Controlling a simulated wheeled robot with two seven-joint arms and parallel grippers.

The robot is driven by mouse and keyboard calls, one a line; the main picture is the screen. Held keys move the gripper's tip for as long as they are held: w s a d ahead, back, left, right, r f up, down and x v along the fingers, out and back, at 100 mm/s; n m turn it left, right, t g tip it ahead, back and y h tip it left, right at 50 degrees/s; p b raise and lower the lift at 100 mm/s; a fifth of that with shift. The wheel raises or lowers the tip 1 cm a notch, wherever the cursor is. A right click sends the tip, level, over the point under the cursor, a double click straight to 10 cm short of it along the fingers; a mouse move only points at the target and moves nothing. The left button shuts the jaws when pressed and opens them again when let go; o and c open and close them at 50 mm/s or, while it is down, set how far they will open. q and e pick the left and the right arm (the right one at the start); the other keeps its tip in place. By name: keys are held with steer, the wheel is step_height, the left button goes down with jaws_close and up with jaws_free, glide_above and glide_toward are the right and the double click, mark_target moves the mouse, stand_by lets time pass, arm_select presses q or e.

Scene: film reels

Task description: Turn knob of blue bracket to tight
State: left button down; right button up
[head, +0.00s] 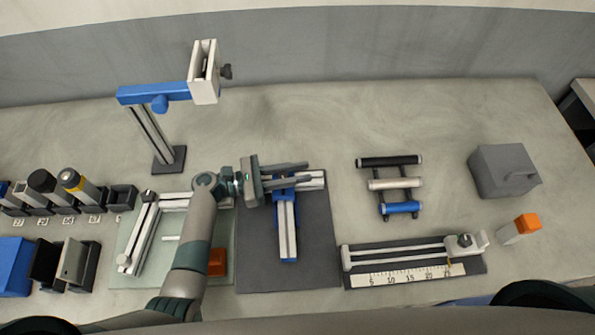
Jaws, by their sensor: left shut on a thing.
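The blue bracket (283,196) sits on the dark grey mat (257,272), at the joint of a T made of two silver rails. The upright rail of the T, with blue along it, runs toward the front (288,235). My left gripper (307,172) reaches in from the left, directly over the bracket and the cross rail. Its two fingers point right and are shut on the bracket's knob, which the fingers largely hide. The knob's turn cannot be told. My right gripper is not in view.
A stand with a blue arm (155,92) rises at the back left. A rack of rollers (390,185), a ruled rail fixture (400,262), a grey box (503,170) and an orange-topped block (520,229) are on the right. Holders (121,197) line the left.

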arm_select(q)
steer(key=m+g+b, duration=0.1)
steer(key=g, duration=0.1)
steer(key=s+m+g+b, duration=0.1)
steer(key=m+g+b, duration=0.1)
steer(key=g, duration=0.1)
steer(key=m+g+b, duration=0.2)
steer(key=g, duration=0.1)
steer(key=shift+s+a+f+y, duration=0.1)
steer(key=shift+s+f+y, duration=0.1)
steer(key=shift+s+y, duration=0.15)
steer(key=m+g+b, duration=0.1)
steer(key=m+g+y, duration=0.1)
steer(key=g, duration=0.1)
steer(key=s+m+g+y+b, duration=0.1)
steer(key=shift+a+m+g+y+b, duration=0.25)
steer(key=shift+m+g+b, duration=0.05)
steer(key=shift+g+b, duration=0.1)
steer(key=shift+s+a+r+m+g+y+b, duration=0.15)
steer(key=shift+m+g+y+b, duration=0.15)
steer(key=shift+m+g+y, duration=0.15)
steer(key=shift+s+a+r+m+g+y+b, duration=0.1)
steer(key=shift+m+g+y+b, duration=0.2)
steer(key=shift+g, duration=0.25)
steer(key=c, duration=1.5)
jaws_free()
steer(key=shift+d, duration=0.1)
